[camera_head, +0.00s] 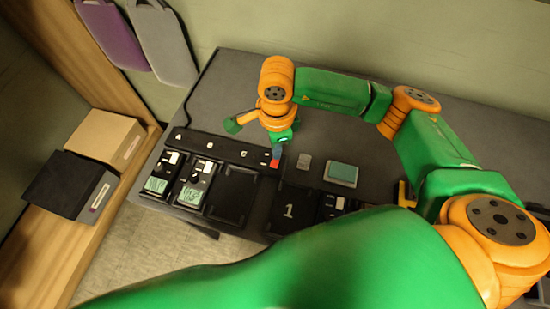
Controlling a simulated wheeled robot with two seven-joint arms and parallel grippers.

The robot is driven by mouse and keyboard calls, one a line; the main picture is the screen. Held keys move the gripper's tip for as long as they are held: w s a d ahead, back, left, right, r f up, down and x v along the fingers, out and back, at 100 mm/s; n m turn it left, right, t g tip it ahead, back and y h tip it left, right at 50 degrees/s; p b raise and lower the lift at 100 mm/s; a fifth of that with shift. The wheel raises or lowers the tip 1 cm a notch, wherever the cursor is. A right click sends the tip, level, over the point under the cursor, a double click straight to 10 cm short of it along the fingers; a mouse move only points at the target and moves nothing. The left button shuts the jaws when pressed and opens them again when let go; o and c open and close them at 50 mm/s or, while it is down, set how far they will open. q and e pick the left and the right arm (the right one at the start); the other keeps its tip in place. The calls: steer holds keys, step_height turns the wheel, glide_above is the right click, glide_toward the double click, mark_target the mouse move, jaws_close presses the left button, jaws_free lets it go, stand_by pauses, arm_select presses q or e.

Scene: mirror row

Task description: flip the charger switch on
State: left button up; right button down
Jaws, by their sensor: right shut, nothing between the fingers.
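A dark charger strip (215,146) lettered A, B and C lies on the grey desk. A small red part (275,163), apparently the switch, shows at the strip's right end. Its on or off position is too small to tell. My right gripper (278,150) is shut and empty, pointing down right above the red part. I cannot tell whether it touches it. Two devices with lit green displays (157,184) sit in the slots below A and B. The slot below C (234,195) is empty.
A dark pad marked 1 (289,211) and another device (331,206) lie to the right. A small grey block (304,161) and a green-topped box (341,173) lie behind them. A tan box (104,138) and a black box (70,186) stand on the left wooden shelf.

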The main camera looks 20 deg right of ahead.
steer(key=shift+f+b, duration=0.55)
steer(key=shift+r, duration=0.1)
step_height(320, 180, up, 7)
steer(key=p, duration=0.4)
stand_by(0.5)
